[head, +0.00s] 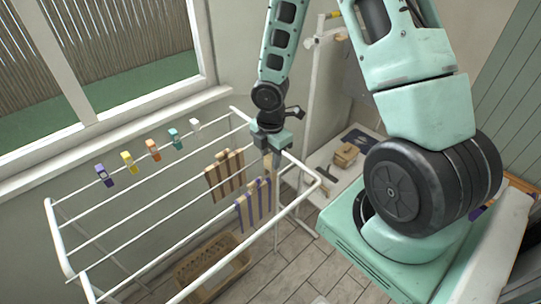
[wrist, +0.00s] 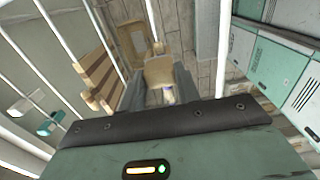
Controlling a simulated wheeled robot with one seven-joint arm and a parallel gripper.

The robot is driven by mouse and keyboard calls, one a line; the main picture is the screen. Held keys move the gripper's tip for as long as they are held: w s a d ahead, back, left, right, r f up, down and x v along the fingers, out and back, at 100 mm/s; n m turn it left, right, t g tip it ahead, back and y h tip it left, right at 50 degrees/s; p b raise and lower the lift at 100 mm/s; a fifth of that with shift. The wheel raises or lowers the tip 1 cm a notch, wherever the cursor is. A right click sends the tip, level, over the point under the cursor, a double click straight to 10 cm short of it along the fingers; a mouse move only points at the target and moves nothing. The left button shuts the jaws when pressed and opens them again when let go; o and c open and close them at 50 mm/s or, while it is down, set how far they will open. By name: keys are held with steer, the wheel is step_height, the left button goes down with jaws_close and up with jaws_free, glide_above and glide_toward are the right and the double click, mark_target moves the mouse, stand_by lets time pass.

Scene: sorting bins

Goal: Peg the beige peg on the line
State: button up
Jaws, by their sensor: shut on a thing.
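The drying rack (head: 62,240) has several white rails that serve as lines. My gripper (head: 270,160) points down over the rack's right part, above the purple-striped cloth (head: 255,204). In the wrist view my gripper (wrist: 160,88) is shut on the beige peg (wrist: 158,70), which shows between the fingers. In the head view the peg is mostly hidden by the fingers. I cannot tell whether it touches a rail. A brown-striped cloth (head: 224,175) hangs just left of the gripper and also shows in the wrist view (wrist: 97,75).
Purple (head: 104,175), yellow (head: 130,161), orange (head: 153,150), teal (head: 175,139) and white (head: 195,127) pegs sit on the back rail. A wicker basket (head: 208,285) stands on the floor below. A white table (head: 320,158) with a small box (head: 345,154) is at right.

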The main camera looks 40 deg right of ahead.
mark_target(271, 167)
stand_by(0.5)
steer(key=shift+f+b, duration=0.8)
steer(key=shift+f, duration=0.25)
steer(key=shift+f+b, duration=0.8)
steer(key=shift+f, duration=0.4)
stand_by(0.7)
steer(key=o, duration=1)
step_height(271, 167, up, 18)
steer(key=p, duration=0.3)
steer(key=shift+f, duration=0.25)
